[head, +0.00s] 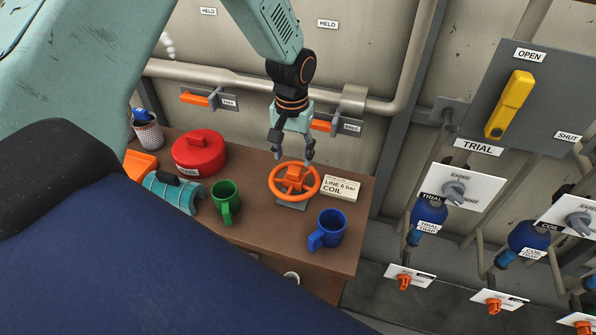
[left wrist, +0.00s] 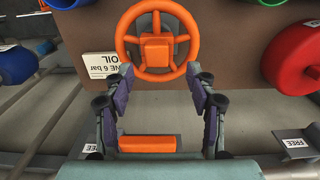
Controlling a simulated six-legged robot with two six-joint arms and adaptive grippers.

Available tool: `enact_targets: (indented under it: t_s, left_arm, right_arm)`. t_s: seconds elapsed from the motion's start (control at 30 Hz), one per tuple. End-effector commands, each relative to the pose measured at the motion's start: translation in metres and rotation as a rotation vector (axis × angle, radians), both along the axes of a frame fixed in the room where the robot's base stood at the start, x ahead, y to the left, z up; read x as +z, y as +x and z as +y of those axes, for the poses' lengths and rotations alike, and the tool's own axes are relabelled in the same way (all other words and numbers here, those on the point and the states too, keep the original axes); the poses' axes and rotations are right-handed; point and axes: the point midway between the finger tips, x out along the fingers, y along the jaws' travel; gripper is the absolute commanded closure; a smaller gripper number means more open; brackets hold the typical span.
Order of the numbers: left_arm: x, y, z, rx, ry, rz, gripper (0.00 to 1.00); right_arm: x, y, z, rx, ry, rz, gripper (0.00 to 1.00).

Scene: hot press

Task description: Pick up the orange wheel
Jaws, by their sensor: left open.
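The orange wheel (head: 294,182) has spokes and a square hub, and sits on a small grey base on the brown bench (head: 265,237). My left gripper (head: 292,158) is open and empty, pointing down just behind and above the wheel in the head view. In the left wrist view the orange wheel (left wrist: 157,40) lies ahead of the open fingers (left wrist: 160,85), its lower rim near the fingertips. I cannot tell whether they touch it. My right gripper is not in view.
A green mug (head: 225,203), a blue mug (head: 327,230), a red round can (head: 200,153) and a "LINE 6 bar COIL" block (head: 341,188) stand around the wheel. A pipe (head: 235,82) and orange-handled wall valves (head: 321,125) are behind. Valve panels (head: 455,187) stand right.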

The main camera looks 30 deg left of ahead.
Motion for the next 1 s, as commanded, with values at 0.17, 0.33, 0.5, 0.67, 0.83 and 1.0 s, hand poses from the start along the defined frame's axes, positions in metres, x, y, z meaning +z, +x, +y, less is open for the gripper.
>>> enact_targets:
  t_s: [0.17, 0.33, 0.5, 0.67, 0.83, 1.0]
  left_arm:
    - [-0.015, -0.004, 0.0, 0.0, 0.0, 0.004, 0.43]
    - [-0.032, -0.006, -0.001, -0.001, 0.001, 0.002, 0.43]
    - [-0.056, -0.006, -0.003, -0.002, 0.001, 0.003, 0.43]
    - [-0.073, -0.004, -0.003, -0.001, 0.001, 0.001, 0.43]
    - [-0.077, -0.002, -0.004, -0.001, 0.0, -0.001, 0.43]
    - [-0.077, -0.001, -0.004, -0.001, 0.0, 0.0, 0.47]
  right_arm:
    - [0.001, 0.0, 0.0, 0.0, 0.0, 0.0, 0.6]
    - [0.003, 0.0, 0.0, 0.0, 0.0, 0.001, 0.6]
    - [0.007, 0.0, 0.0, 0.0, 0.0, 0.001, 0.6]
    - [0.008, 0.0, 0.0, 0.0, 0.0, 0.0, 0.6]
    - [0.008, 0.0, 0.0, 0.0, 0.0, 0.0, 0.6]
    - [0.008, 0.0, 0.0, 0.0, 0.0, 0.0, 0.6]
